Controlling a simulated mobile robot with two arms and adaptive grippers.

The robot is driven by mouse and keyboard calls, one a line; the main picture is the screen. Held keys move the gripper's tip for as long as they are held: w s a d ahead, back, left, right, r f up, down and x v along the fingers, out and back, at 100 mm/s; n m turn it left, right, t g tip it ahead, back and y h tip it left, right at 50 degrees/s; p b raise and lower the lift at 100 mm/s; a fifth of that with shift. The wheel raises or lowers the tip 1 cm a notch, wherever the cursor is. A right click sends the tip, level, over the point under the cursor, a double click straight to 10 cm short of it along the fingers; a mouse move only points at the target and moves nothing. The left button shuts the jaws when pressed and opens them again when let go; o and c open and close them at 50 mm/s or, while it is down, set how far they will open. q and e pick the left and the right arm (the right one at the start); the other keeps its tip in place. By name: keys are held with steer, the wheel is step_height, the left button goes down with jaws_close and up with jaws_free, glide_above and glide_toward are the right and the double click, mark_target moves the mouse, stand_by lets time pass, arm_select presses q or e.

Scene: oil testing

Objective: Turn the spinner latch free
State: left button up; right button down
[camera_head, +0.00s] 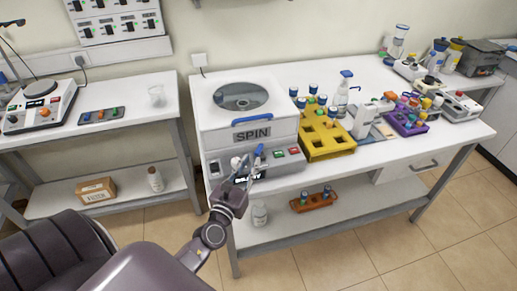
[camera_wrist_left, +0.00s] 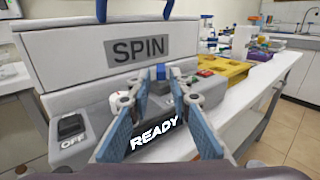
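The spinner (camera_head: 250,112) is a white box on the bench with a round window in its lid, a SPIN label and a blue handle (camera_head: 238,119) at the lid's front. A small blue piece (camera_wrist_left: 160,72), seemingly the latch, shows at the spinner's front below the label in the left wrist view. My left gripper (camera_head: 248,167) is in front of the control panel. In the left wrist view its two blue-padded fingers (camera_wrist_left: 159,88) are apart, with the blue piece seen between their tips. I cannot tell whether they touch it. My right gripper is in neither view.
The panel has an OFF switch (camera_wrist_left: 72,126), a READY display (camera_wrist_left: 154,133) and green and red buttons (camera_head: 293,151). A yellow rack (camera_head: 325,145) stands close to the spinner's right. A lower shelf (camera_head: 350,213) lies under the bench.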

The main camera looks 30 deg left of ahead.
mark_target(256, 153)
arm_select(q)
steer(key=x, duration=0.2)
steer(key=p+x, duration=0.1)
steer(key=x, duration=0.5)
steer(key=shift+w+f, duration=0.1)
steer(key=shift+f, duration=0.15)
steer(key=shift+d, duration=0.1)
jaws_close()
